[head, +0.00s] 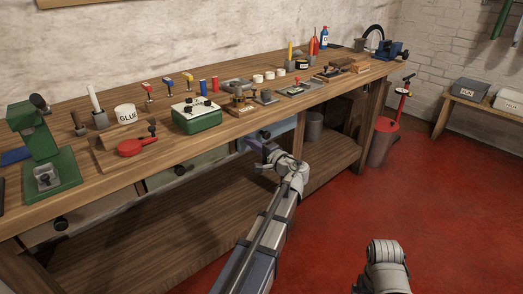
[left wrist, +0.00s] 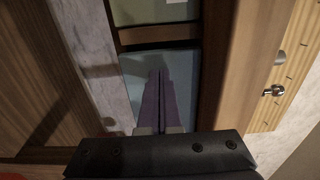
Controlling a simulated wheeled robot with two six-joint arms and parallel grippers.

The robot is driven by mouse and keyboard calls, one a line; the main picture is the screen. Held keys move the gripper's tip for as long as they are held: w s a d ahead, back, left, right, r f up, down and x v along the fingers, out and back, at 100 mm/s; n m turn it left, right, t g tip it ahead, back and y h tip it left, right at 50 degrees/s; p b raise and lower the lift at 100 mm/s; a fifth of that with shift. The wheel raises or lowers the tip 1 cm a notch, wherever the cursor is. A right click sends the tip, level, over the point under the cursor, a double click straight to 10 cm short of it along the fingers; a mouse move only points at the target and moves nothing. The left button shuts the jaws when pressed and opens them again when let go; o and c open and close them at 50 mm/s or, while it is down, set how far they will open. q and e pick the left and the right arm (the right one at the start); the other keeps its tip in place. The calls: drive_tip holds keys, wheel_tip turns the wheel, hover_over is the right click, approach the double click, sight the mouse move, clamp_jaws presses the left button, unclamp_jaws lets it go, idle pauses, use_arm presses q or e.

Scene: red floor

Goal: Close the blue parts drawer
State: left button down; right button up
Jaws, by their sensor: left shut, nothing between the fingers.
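The blue parts drawer (head: 285,126) shows as a strip of pale blue front under the bench top in the head view, partly hidden by my left gripper and arm. In the left wrist view its pale blue surface (left wrist: 134,78) lies beyond the fingers. My left gripper (head: 256,144) is at the drawer, just under the bench edge. Its fingers (left wrist: 160,75) are together with nothing between them and point at the blue surface. I cannot tell whether they touch it, or how far the drawer stands out.
The wooden workbench (head: 230,118) carries a green box (head: 197,120), a glue pot (head: 126,114) and other tools. A greenish drawer (head: 188,168) is left of the blue one. A lower shelf (head: 140,222) runs beneath. Red floor (head: 345,215) is clear to the right.

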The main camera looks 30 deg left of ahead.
use_arm(q)
drive_tip(key=shift+x, duration=1.15)
use_arm(e)
drive_tip(key=shift+d, duration=0.1)
use_arm(q)
drive_tip(key=shift+w+r, duration=0.1)
drive_tip(key=shift+r, duration=0.05)
